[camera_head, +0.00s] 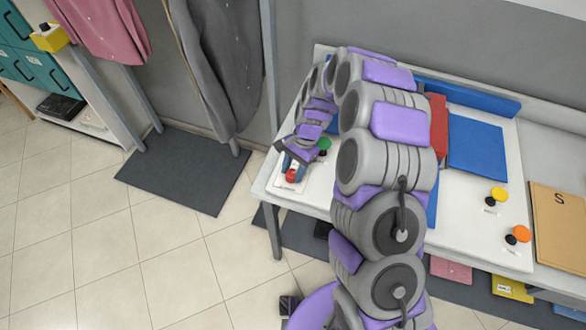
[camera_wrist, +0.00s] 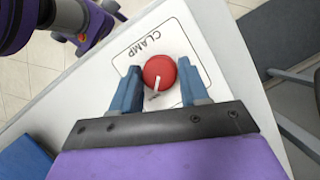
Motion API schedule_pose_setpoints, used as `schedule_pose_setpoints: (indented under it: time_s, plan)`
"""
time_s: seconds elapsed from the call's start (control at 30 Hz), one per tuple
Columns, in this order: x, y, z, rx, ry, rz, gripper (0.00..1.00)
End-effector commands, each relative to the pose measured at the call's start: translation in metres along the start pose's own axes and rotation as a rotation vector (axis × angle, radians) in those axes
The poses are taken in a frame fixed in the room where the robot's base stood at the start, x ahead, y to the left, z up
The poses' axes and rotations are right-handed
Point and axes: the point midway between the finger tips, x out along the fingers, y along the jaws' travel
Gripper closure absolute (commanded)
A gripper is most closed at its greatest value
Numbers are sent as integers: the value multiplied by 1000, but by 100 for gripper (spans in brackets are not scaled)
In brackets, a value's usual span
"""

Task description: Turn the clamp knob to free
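The clamp knob (camera_wrist: 159,72) is round and red with a white pointer line. It sits on a white label plate (camera_wrist: 178,38) marked CLAMP, near the table's left corner. In the wrist view the pointer runs from the knob toward the gripper side, near small lettering that is partly hidden. My gripper (camera_wrist: 160,84) has its two blue fingers apart, one on each side of the knob. I cannot tell whether they touch it. In the head view the red knob (camera_head: 291,175) shows just below my gripper (camera_head: 295,165).
A green knob (camera_head: 323,144) stands close behind the gripper on the white table (camera_head: 335,192). Yellow (camera_head: 498,194) and orange (camera_head: 521,234) knobs, a blue folder (camera_head: 478,146) and a clipboard-like brown board (camera_head: 560,220) lie to the right. Garments hang at the left.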

Motion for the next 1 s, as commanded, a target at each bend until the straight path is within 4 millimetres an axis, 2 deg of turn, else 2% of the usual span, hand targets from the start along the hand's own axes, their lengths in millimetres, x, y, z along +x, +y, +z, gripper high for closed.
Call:
schedule_pose_setpoints:
  time_s: [0.07, 0.3, 0.67, 1.0]
  plan:
    - [0, 0, 0, 0, 0, -1, 64]
    - [0, -1, 0, 0, 0, -1, 87]
    - [-1, -1, 1, -53, -1, 23, 88]
    - [-2, -4, 0, -284, 3, 116, 88]
